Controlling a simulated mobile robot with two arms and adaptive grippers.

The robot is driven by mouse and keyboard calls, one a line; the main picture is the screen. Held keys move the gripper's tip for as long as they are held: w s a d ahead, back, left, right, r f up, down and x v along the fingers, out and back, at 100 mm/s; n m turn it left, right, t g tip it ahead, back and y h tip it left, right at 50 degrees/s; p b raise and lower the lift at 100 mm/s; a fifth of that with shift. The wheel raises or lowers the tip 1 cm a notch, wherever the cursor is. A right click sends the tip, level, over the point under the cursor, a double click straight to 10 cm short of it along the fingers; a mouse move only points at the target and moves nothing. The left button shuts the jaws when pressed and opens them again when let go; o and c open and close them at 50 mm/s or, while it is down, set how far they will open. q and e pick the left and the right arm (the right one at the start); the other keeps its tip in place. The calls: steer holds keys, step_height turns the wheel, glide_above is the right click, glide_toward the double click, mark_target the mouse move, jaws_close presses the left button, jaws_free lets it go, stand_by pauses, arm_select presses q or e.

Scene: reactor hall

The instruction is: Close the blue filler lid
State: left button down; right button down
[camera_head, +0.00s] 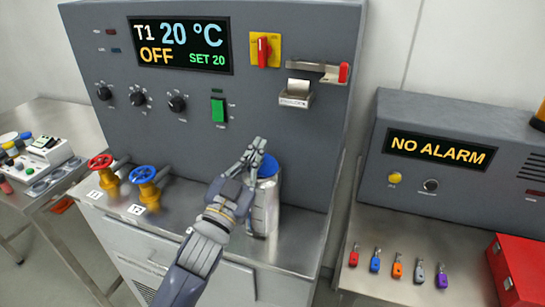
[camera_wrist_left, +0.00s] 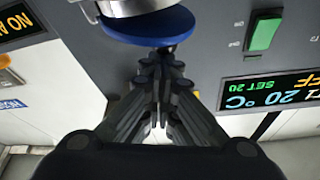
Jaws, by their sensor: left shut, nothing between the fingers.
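The blue filler lid (camera_head: 269,165) is a round disc at the top of a silver cylindrical vessel (camera_head: 266,208) on the steel bench. In the left wrist view, which is upside down, the lid (camera_wrist_left: 150,28) lies across the vessel's rim, roughly flat. I cannot tell whether it is fully seated. My left gripper (camera_head: 256,148) is shut and empty, at the lid's left and upper edge, hiding part of it. Its fingertips (camera_wrist_left: 162,62) are close to the lid's edge; I cannot tell whether they touch. My right gripper is not in view.
Behind the vessel stands the grey control panel (camera_head: 200,110) with a display, knobs and a green switch. Red (camera_head: 101,162) and blue (camera_head: 143,174) valve handwheels stand to the left.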

arm_select(q)
steer(key=shift+w+a+f+n+t+y+b, duration=0.15)
steer(key=shift+a+f+n+y, duration=0.15)
steer(key=shift+n, duration=0.45)
steer(key=shift+a+f+n+t+y+b, duration=0.15)
steer(key=shift+a+n+y, duration=0.15)
steer(key=shift+n, duration=0.5)
steer(key=shift+w+a+f+n+t+y, duration=0.1)
steer(key=shift+a+f+n+y, duration=0.15)
steer(key=shift+n, duration=0.5)
steer(key=shift+y, duration=0.25)
